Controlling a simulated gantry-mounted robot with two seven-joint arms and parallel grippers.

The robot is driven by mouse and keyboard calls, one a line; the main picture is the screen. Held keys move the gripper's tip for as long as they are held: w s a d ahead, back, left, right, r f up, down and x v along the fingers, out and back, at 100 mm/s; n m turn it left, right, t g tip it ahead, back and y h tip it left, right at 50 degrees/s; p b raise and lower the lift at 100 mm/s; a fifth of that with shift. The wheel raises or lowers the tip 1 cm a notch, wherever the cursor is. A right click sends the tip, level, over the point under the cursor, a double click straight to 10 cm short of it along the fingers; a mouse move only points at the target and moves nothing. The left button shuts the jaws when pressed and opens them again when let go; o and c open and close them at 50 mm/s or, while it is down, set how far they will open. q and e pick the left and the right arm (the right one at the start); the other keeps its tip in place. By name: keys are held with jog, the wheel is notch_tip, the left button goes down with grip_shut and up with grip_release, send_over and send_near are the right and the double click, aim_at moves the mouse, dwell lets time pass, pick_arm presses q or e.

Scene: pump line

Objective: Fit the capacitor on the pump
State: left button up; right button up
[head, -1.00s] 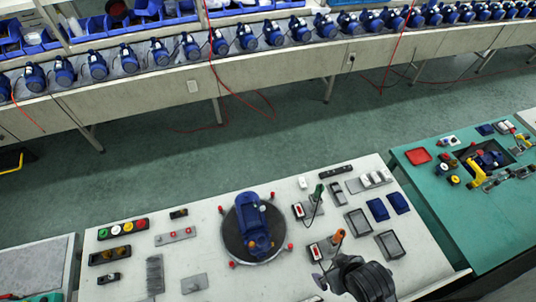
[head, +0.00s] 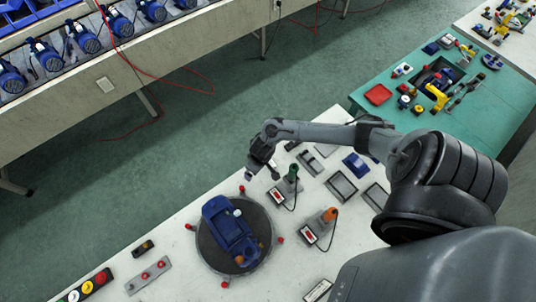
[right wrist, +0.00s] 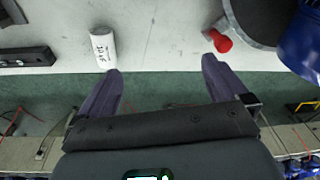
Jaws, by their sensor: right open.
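The blue pump (head: 222,226) lies on a dark round turntable (head: 264,222) on the white bench; part of it shows at the right edge of the right wrist view (right wrist: 302,48). The capacitor, a white cylinder with dark lettering (right wrist: 103,47), rests on the bench in the right wrist view, just beyond the left-hand finger. In the head view it is hard to tell apart beside my gripper. My right gripper (head: 254,174) is open and empty above the bench behind the turntable; its spread fingers show in the wrist view (right wrist: 160,67). My left gripper is not in view.
Red knobs (head: 280,240) ring the turntable. A black block (right wrist: 25,57) lies left of the capacitor. A conveyor with several pumps runs behind.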

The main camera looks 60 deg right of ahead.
aim_at(270, 162)
jog(key=d+m, duration=0.1)
jog(key=d, duration=0.1)
jog(key=d+m+g, duration=0.1)
jog(key=d, duration=0.2)
jog(key=s+d+f+b, duration=0.1)
jog(key=d, duration=0.1)
jog(key=shift+s+d+f+m+g, duration=0.1)
jog(key=shift+d+m+g, duration=0.2)
jog(key=shift+d+m, duration=0.1)
jog(key=shift+s+d, duration=0.1)
jog(key=shift+d, duration=0.35)
jog(key=shift+f+b, duration=0.75)
jog(key=shift+b, duration=0.25)
notch_tip(270, 162, down, 3)
jog(key=b, duration=0.4)
jog(key=shift+f, duration=0.2)
jog(key=shift+a, duration=0.1)
jog(key=shift+p, duration=0.5)
jog(key=shift+f+p, duration=0.1)
jog(key=shift+p, duration=0.45)
